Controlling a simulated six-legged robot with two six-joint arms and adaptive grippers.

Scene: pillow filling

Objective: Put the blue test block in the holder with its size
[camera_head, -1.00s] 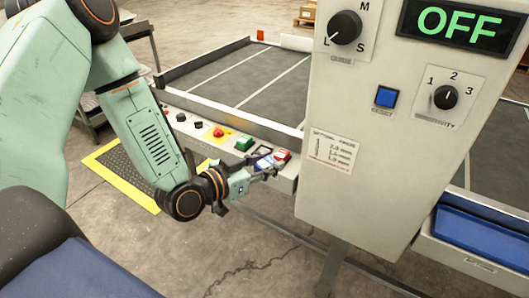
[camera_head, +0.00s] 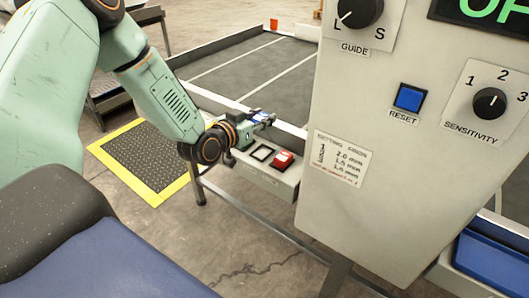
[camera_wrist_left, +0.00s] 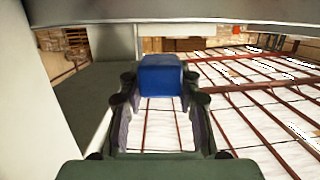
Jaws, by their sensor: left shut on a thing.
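My left gripper (camera_head: 262,117) is shut on the blue test block (camera_wrist_left: 160,75) and holds it above the edge of the conveyor. In the wrist view the block sits between the two fingertips; in the head view only a small bit of blue shows there. Below the gripper, a ledge (camera_head: 255,174) carries a dark square recess (camera_head: 262,152) that looks empty. The arm hides the ledge farther left. My right gripper is not in view.
The grey machine housing (camera_head: 400,190) stands close to the right, with knobs, a blue reset button (camera_head: 409,97) and a printed card (camera_head: 340,158). The dark belt (camera_head: 265,75) behind is clear. A blue tray (camera_head: 492,262) is at lower right.

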